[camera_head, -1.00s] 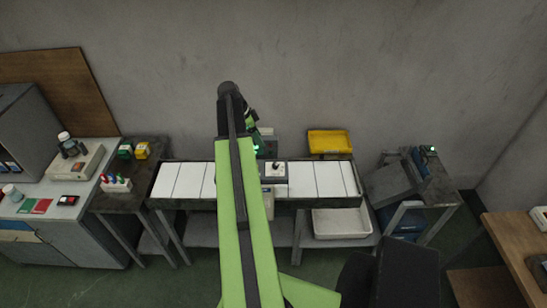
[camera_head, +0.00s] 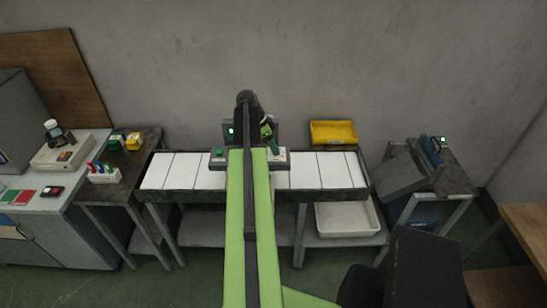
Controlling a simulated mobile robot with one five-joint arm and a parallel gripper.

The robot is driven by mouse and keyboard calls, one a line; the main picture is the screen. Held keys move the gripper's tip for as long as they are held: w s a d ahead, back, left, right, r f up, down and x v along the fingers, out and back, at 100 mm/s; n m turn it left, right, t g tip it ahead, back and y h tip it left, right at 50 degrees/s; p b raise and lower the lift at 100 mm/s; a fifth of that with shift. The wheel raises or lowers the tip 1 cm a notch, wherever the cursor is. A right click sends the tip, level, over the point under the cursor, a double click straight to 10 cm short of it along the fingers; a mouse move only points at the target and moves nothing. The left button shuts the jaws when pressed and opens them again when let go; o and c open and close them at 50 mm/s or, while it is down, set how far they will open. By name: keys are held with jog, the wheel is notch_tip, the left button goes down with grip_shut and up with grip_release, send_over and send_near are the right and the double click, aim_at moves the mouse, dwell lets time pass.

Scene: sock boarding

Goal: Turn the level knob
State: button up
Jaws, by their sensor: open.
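The level knob is not clearly visible. A dark knob showed on this box earlier, and my gripper now covers that spot. My gripper (camera_head: 271,146) is open at the far end of my green arm, over or just in front of the box. I cannot tell whether its fingers are around the knob or touching it.
The long bench holds white panels (camera_head: 318,170). A grey box with a green button (camera_head: 218,154) and a lit display (camera_head: 231,132) are left of my arm. A yellow bin (camera_head: 333,132) is behind right. A white tray (camera_head: 346,219) is on the lower shelf.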

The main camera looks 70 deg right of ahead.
jog(key=shift+s+d+f, duration=0.15)
jog(key=shift+s+f, duration=0.05)
jog(key=shift+f, duration=0.35)
jog(key=shift+r, duration=0.1)
